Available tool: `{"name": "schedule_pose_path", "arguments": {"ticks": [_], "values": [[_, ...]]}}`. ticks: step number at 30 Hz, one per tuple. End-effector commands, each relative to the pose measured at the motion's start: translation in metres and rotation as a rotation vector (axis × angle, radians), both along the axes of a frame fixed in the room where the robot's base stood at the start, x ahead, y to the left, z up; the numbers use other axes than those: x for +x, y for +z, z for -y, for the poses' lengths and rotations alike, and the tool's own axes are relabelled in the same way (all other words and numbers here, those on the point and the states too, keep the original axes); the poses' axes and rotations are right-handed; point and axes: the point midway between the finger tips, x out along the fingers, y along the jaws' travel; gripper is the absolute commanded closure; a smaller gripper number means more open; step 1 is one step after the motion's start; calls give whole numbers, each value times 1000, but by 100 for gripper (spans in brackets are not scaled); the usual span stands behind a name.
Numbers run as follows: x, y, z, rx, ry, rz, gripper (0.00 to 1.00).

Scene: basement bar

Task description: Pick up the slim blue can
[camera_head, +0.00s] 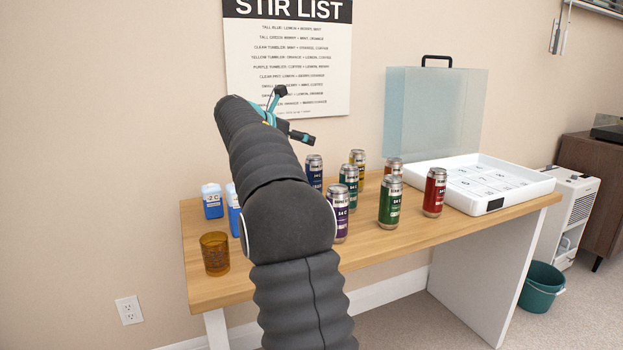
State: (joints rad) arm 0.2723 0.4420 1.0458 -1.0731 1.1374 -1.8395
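A slim dark blue can (314,172) with a pale label band stands upright on the wooden table (225,287), toward the back left of a group of cans. It is just right of my arm, and its lower part is partly covered. My gripper (293,113) is raised in front of the wall, above and a little left of the blue can in the picture. Its two dark fingertips are spread apart with nothing visible between them. The gripper is clear of the cans.
Nearby cans are purple (337,215), teal (349,185), yellow (358,158), green (390,203), red (434,192) and orange-red (393,165). Blue-and-white containers (212,201) and an amber tumbler (214,254) stand left. A white tray (520,198) with a translucent case (440,110) occupies the right.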

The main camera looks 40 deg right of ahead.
Motion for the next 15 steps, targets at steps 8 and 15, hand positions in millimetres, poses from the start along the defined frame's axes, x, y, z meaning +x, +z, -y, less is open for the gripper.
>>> {"name": "schedule_pose_path", "arguments": {"ticks": [8,15], "values": [[3,-29,6,-24,4,-34,16],[3,-72,6,-23,4,-33,16]]}}
